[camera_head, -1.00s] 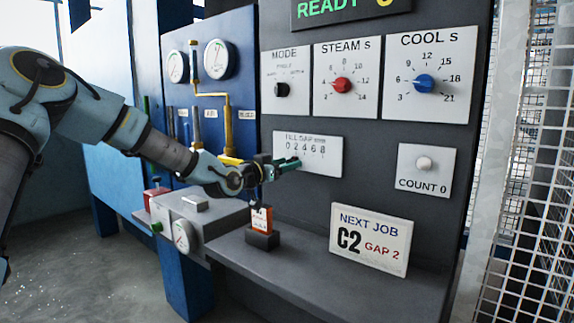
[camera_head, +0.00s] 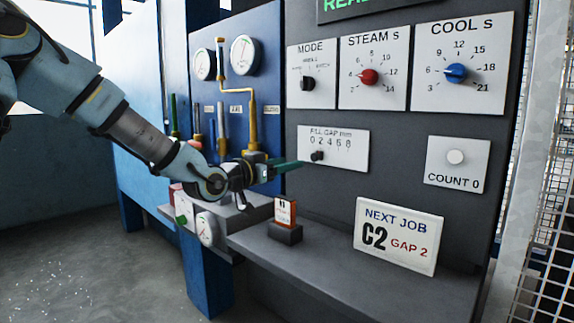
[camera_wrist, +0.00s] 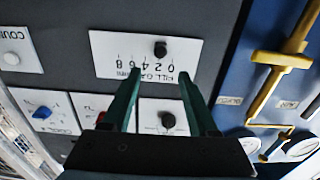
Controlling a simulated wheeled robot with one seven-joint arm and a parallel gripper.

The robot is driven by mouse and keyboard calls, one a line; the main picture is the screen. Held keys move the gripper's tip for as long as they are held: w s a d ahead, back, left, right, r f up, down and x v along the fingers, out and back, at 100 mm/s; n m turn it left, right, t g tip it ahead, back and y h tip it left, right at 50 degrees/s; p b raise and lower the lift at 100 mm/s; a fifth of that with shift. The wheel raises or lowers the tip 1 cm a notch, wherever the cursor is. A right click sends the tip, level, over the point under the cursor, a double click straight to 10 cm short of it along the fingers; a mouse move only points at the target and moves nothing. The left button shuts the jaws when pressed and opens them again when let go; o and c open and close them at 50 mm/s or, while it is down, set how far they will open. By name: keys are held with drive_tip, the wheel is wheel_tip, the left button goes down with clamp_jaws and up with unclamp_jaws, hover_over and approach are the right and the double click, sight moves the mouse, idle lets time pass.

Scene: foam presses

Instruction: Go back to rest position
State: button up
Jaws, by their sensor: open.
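My gripper (camera_head: 298,164) is open and empty, at the lower left edge of the FILL GAP plate (camera_head: 345,160) in the head view. In the wrist view my gripper (camera_wrist: 160,82) has its two green fingers apart, with nothing between them. The black fill-gap knob (camera_head: 317,156) sits at the low end of its 0 to 8 scale; its exact mark is hard to read. The knob also shows in the wrist view (camera_wrist: 160,48), beyond the fingertips and apart from them.
A NEXT JOB card (camera_head: 397,237) reads C2, GAP 2. An orange-and-white tag on a dark block (camera_head: 286,232) stands on the grey shelf (camera_head: 330,275). Yellow pipes (camera_head: 249,115) and gauges are close behind my arm. White mesh (camera_head: 545,200) stands at right.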

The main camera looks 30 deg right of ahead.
drive_tip(key=w+a+f+n+t+y, duration=0.1)
drive_tip(key=w+a+f+n+y, duration=0.15)
drive_tip(key=a+f+y, duration=0.6)
drive_tip(key=w+a+f+n+y, duration=0.2)
drive_tip(key=a+f+n+y, duration=0.15)
drive_tip(key=a+f, duration=0.95)
drive_tip(key=s+a+r+n+g+y, duration=0.1)
drive_tip(key=s+a+n, duration=0.3)
drive_tip(key=a, duration=0.8)
drive_tip(key=s+a+r+n+g+y, duration=0.1)
drive_tip(key=s+a+n+g+y, duration=0.2)
drive_tip(key=s+a, duration=0.6)
drive_tip(key=a+y, duration=0.1)
drive_tip(key=a, duration=0.2)
drive_tip(key=shift+a+n, duration=0.4)
